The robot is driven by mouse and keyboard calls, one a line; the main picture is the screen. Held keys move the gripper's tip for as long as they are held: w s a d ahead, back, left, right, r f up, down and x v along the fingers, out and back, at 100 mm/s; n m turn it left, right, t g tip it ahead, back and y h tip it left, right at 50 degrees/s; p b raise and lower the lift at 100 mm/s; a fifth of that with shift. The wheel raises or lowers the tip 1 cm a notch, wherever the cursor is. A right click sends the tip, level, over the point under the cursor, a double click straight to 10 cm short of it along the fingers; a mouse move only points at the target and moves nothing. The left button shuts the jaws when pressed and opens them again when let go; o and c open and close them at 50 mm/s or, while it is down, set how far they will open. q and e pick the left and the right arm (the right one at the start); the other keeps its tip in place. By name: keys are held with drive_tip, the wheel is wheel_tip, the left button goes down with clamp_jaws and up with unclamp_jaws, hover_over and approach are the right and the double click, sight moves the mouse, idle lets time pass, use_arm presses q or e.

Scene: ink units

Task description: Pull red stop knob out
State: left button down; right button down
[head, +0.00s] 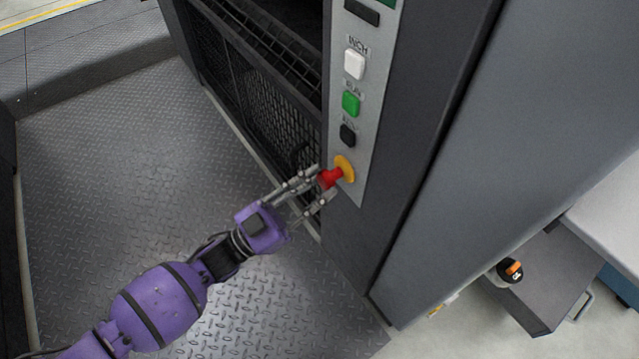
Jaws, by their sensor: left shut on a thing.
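The knob's stem shows between the fingers and the yellow plate. The knob's left side is partly hidden by the fingers. My right gripper is not in view.
Above the knob on the panel are a black button (347,134), a green button (350,103) and a white button (354,64). A mesh guard (270,115) stands left of the panel. A grey cabinet with an orange-capped bottle (509,271) stands at the right. The tread-plate floor (110,190) is clear.

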use_arm(q)
drive_tip(key=c, duration=1.6)
unclamp_jaws()
drive_tip(key=shift+s+d+f, duration=0.1)
drive_tip(key=shift+s+d, duration=0.05)
drive_tip(key=shift+s, duration=0.25)
drive_tip(key=shift+c, duration=0.2)
drive_tip(key=shift+o, duration=0.6)
drive_tip(key=v, duration=1.2)
